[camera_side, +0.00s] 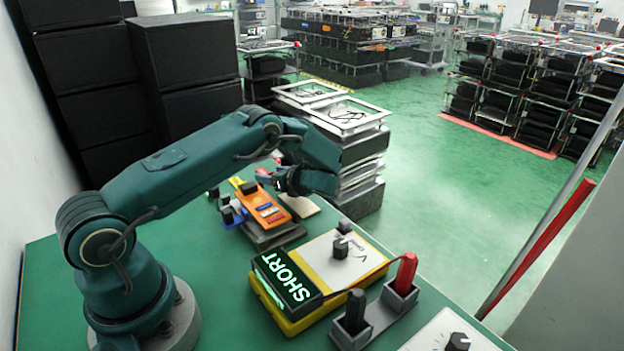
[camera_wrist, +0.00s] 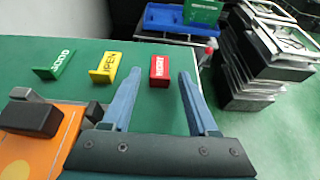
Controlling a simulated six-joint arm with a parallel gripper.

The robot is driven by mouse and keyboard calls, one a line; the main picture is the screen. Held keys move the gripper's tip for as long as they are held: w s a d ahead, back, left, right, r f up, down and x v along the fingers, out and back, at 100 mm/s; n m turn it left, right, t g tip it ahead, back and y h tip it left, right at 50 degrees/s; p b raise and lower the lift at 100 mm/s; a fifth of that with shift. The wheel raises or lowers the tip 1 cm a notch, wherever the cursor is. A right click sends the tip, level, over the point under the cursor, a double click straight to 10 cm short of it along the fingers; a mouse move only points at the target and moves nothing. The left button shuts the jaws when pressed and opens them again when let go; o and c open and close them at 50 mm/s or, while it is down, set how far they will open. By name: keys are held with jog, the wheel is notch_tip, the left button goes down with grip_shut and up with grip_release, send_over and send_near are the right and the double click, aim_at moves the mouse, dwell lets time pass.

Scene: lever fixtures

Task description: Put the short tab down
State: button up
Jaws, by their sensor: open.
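The short tab is a small red block (camera_wrist: 159,72) with pale lettering, in the wrist view near the far edge of the green table. Its lettered face shows, and it appears to stand up. My gripper (camera_wrist: 160,76) is open, with its two blue fingers spread left and right of the red tab. I cannot tell whether either finger touches it. In the side view my gripper (camera_side: 277,181) is over the far end of the table and hides most of the red tab. A lit display (camera_side: 288,278) reads SHORT.
A yellow OPEN tab (camera_wrist: 106,68) and a green GOOD tab (camera_wrist: 55,64) stand left of the red one. An orange fixture (camera_side: 265,208) with a black knob is close by.

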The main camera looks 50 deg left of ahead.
jog(key=v, duration=0.3)
jog(key=shift+d+r, duration=0.1)
jog(key=shift+d, duration=0.15)
jog(key=shift+d+r, duration=0.15)
jog(key=shift+d, duration=0.25)
jog(key=shift+c, duration=1.3)
jog(key=shift+d+r, duration=0.1)
jog(key=shift+d, duration=0.15)
jog(key=shift+c, duration=0.2)
